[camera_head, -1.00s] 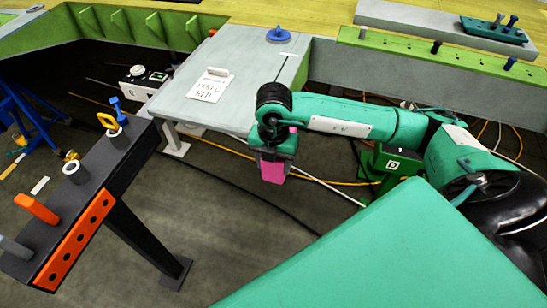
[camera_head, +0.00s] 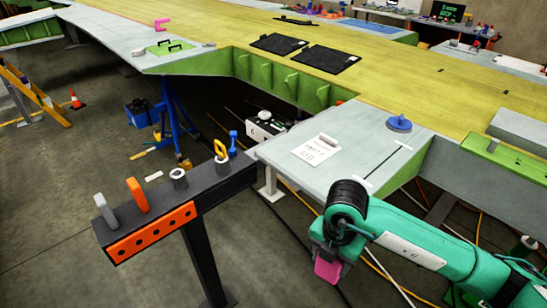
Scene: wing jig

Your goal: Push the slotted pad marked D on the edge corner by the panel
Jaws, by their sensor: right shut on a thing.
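My right gripper (camera_head: 325,262) is low in the picture, right of centre, at the end of my teal arm. It is shut on a pink block-like piece (camera_head: 327,271), in front of the near edge of the grey wing section (camera_head: 345,130). No D or slot can be read on this piece. A pink C-shaped pad (camera_head: 162,25) stands far off at the upper left, on the edge of the wing; any letter on it is too small to read. My left gripper is not in view.
A dark stand (camera_head: 175,195) with rings, handles and an orange strip is at the left of the arm. Black plates (camera_head: 324,60) lie on the yellow wing. Cables cross the floor below.

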